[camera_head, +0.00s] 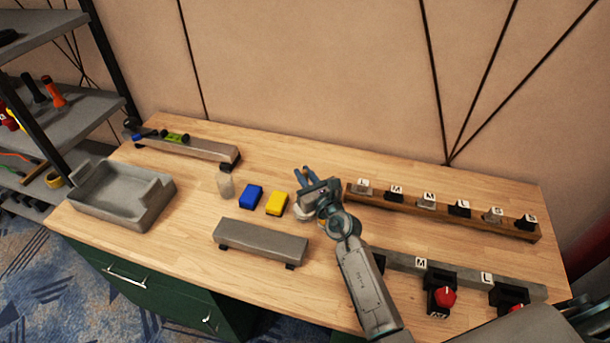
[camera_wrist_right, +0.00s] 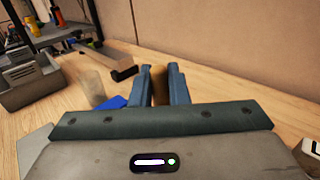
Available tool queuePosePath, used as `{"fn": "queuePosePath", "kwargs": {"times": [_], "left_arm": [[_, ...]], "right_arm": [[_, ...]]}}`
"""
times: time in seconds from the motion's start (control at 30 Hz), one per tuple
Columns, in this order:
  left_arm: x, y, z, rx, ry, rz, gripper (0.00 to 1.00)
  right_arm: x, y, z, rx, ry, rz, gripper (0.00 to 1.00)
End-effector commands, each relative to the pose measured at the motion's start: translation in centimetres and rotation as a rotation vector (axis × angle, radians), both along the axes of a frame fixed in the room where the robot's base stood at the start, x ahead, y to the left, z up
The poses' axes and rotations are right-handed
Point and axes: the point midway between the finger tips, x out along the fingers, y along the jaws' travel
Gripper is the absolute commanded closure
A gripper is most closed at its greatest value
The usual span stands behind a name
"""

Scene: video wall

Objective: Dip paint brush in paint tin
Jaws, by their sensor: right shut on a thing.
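My right gripper (camera_head: 306,174) is above the middle of the workbench, its blue fingers pointing to the back. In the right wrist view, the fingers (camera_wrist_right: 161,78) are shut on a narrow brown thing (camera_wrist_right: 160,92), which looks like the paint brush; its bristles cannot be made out. A small pale cylinder (camera_head: 225,186), possibly the paint tin, stands left of the gripper, apart from it. It also shows in the right wrist view (camera_wrist_right: 93,86), left of the fingers. My left gripper is not in view.
A blue block (camera_head: 251,196) and a yellow block (camera_head: 276,203) lie between cylinder and gripper. A grey bar (camera_head: 261,242) is in front. A grey tray (camera_head: 115,207) is at left; a lettered wooden rack (camera_head: 440,213) is at right. The bench's back middle is clear.

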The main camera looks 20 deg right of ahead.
Motion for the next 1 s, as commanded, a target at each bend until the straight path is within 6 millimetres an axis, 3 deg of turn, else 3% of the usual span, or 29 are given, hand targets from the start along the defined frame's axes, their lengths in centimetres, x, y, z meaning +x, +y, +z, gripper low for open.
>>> {"fn": "queuePosePath", "kwargs": {"times": [1.0], "left_arm": [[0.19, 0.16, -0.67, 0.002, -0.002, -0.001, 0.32]], "right_arm": [[0.0, 0.0, -0.82, 0.0, 0.0, 0.0, 1.0]]}}
